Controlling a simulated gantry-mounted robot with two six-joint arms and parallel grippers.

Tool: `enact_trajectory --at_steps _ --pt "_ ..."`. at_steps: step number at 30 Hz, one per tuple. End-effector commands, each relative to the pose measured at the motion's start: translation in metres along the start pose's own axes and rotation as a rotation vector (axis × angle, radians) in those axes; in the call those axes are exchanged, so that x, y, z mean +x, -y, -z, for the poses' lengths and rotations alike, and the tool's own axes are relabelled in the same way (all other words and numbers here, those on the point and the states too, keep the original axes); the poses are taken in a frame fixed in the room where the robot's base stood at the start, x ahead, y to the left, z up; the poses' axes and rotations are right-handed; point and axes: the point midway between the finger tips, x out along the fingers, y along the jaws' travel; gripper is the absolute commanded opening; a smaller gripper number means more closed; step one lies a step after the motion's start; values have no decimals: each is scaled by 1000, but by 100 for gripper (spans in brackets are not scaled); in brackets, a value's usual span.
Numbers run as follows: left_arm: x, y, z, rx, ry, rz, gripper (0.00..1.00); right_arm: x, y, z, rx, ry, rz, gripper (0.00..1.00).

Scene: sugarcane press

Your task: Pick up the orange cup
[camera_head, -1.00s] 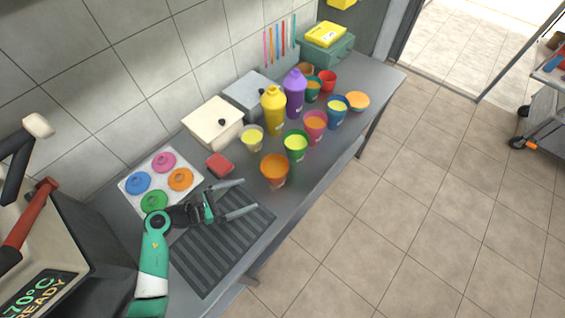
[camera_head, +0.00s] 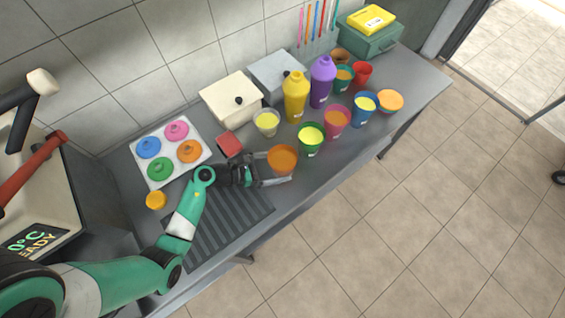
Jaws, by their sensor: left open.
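The orange cup (camera_head: 283,159) stands upright on the grey counter, nearest of the cups to my arm. My left gripper (camera_head: 275,174) is open and points right, right at this cup. One finger reaches along the cup's near side. The other finger is largely hidden by the cup, so I cannot tell whether the fingers touch it. A second orange-topped cup (camera_head: 390,101) stands at the far right end of the cup group. My right gripper is not in view.
A green cup (camera_head: 310,140) stands close to the right of the orange cup. A red block (camera_head: 229,145) and a yellow-filled cup (camera_head: 267,122) are behind it. A ridged dark mat (camera_head: 218,228) lies in front. Yellow (camera_head: 296,97) and purple (camera_head: 321,82) bottles stand farther back.

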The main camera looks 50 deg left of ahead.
Motion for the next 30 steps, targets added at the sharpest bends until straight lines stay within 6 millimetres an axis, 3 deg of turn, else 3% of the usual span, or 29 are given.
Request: enact_trajectory --at_steps 9,16,30 --pt "48 3 6 2 0 2 100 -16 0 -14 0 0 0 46" --pt "49 3 4 0 0 0 100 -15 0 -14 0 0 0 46" --pt "49 3 4 0 0 0 17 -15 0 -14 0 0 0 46"
